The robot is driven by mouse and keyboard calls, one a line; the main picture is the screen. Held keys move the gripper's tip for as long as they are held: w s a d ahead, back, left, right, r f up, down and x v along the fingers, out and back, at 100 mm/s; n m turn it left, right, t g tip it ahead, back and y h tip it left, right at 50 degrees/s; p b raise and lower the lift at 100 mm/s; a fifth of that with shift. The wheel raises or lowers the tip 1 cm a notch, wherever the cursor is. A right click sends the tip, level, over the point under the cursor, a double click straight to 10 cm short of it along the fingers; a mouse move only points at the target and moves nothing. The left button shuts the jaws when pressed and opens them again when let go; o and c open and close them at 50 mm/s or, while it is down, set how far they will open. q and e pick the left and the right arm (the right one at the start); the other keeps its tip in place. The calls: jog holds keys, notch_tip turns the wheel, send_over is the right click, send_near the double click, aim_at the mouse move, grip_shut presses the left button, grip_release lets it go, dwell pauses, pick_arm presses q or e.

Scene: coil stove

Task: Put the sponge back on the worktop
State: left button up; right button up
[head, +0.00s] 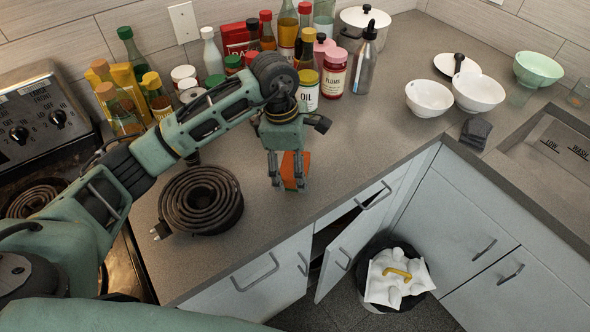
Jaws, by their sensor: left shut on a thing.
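The sponge (291,167) is an orange block in the head view, near the front of the grey worktop (345,145). My left gripper (287,183) points down and is shut on the sponge, one finger on each side. The fingers hide part of it. I cannot tell whether the sponge touches the worktop or hangs just above it. My right gripper is not in view.
A black coil burner (200,198) lies left of the gripper. White bowls (429,98) stand right. A cupboard door (347,250) is ajar below, beside a full bin (397,275). Worktop right of the sponge is clear.

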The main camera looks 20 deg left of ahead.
pick_arm(q)
notch_tip(320, 180, down, 2)
jog(key=shift+f+p, duration=0.2)
jog(key=shift+p, duration=0.2)
jog(key=shift+f, duration=0.3)
jog(key=shift+f, duration=0.2)
jog(key=o, duration=1.1)
